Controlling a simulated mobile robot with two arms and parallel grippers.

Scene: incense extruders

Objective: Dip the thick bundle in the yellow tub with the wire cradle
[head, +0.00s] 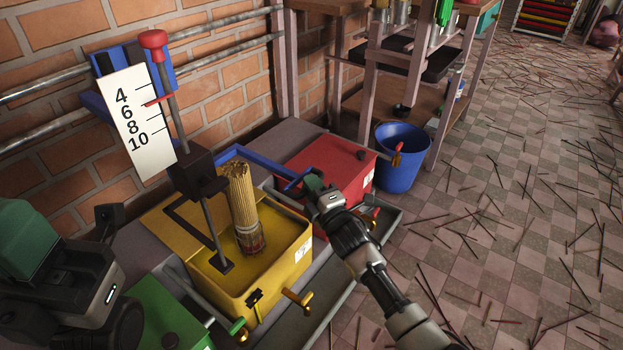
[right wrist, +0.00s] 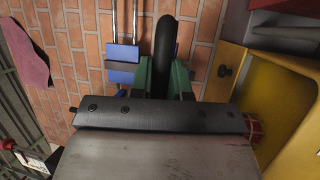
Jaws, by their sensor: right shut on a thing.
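The thick tan bundle (head: 243,205) stands nearly upright in the yellow tub (head: 285,268), its lower end inside a wire cradle (head: 250,240). Whether its foot is wet, I cannot tell. A blue lever bar (head: 262,169) runs from the tub's dark block (head: 194,172) to my right gripper (head: 314,183). In the right wrist view, the green fingers (right wrist: 165,78) are shut on a black handle (right wrist: 166,40). My left gripper (head: 65,270) is low at the left, close to the camera and partly cut off; its jaw state is unclear.
A white scale (head: 135,122) marked 4 to 10 stands by a red-knobbed rod (head: 165,80). A red tub (head: 318,172) and a green tub (head: 165,315) flank the yellow one. A blue bucket (head: 400,158) stands beyond; loose sticks litter the floor.

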